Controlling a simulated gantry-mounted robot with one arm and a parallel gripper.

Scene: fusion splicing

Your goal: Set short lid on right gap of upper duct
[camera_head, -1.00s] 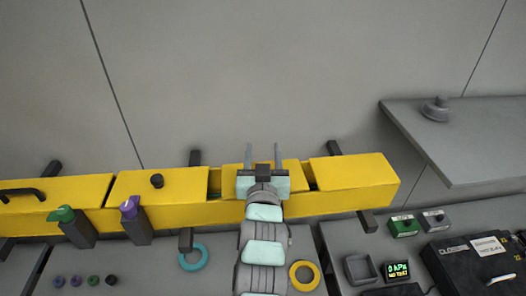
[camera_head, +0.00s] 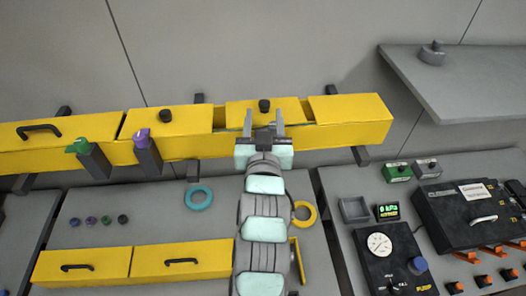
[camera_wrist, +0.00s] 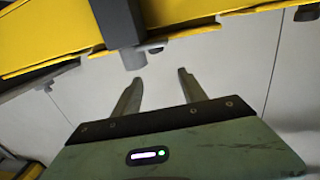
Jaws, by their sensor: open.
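The short yellow lid (camera_head: 240,112) with a black knob (camera_head: 264,105) lies over the right gap of the yellow upper duct (camera_head: 340,134). Narrow dark slits show at both its sides, and its right end looks slightly uneven with the neighbouring cover; whether it is fully seated I cannot tell. My gripper (camera_head: 264,115) is open and empty, its fingers in front of the lid and the knob visible just beyond their tips. In the wrist view, my open fingers (camera_wrist: 157,82) have only the grey wall between them, with the duct's yellow edge above (camera_wrist: 215,28).
A longer knobbed cover (camera_head: 190,121) lies to the left and a plain cover (camera_head: 350,107) to the right. A lower yellow duct (camera_head: 190,262) and teal ring (camera_head: 199,197) are below.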

